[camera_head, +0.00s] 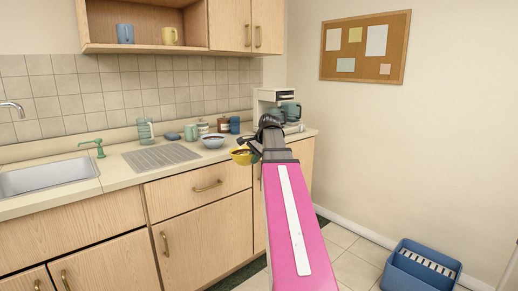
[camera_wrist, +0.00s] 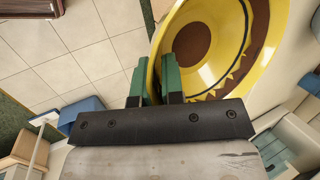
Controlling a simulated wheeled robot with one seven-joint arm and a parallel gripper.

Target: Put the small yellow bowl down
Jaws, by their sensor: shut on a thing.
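The small yellow bowl (camera_head: 243,158) is in my gripper (camera_head: 255,147), close to the counter's front edge in the head view. In the wrist view the bowl (camera_wrist: 270,22) shows a yellow inside with a brown round centre and a brown zigzag band. The green-padded fingers of my gripper (camera_wrist: 154,88) are shut on its near rim, one on each side of the wall. My arm hides part of the counter beside the bowl. I cannot tell the exact height of the bowl over the counter.
The counter (camera_head: 128,177) holds a blue-grey bowl (camera_head: 213,141), a ribbed drainboard (camera_head: 160,157), mugs, jars, a glass pitcher (camera_head: 145,131) and a coffee maker (camera_head: 270,97). A sink (camera_head: 45,178) is at the left. A blue crate (camera_head: 420,268) stands on the floor.

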